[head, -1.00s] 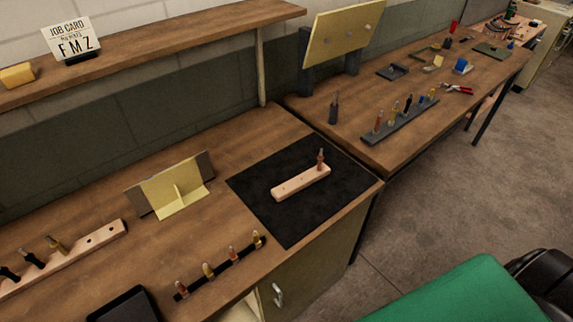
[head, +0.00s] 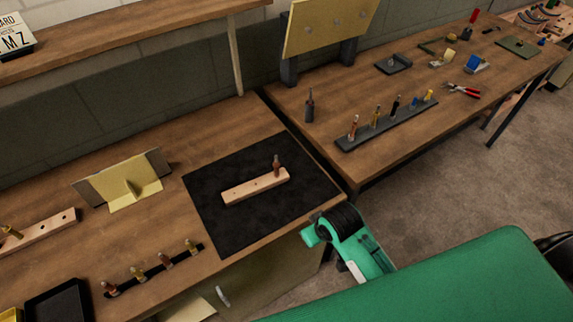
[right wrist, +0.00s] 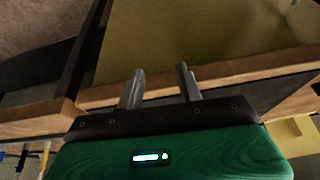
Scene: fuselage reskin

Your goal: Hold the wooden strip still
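A pale wooden strip (head: 256,187) lies flat on a black mat (head: 225,232) on the near bench in the head view. A small copper-coloured piece with a dark top (head: 277,166) stands upright at its right end, and small holes show along the rest. Part of my green and black arm shows to the right of the mat, apart from the strip. My right gripper (right wrist: 161,76) shows in the right wrist view with its two grey fingers apart and nothing between them. My left gripper is in neither view.
A yellow angled piece (head: 130,190) stands left of the mat. A dark rail (head: 155,271) with several small upright pieces lies in front of it. A black tray (head: 60,295) sits at lower left. The right bench (head: 400,140) holds a grey rack and pliers.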

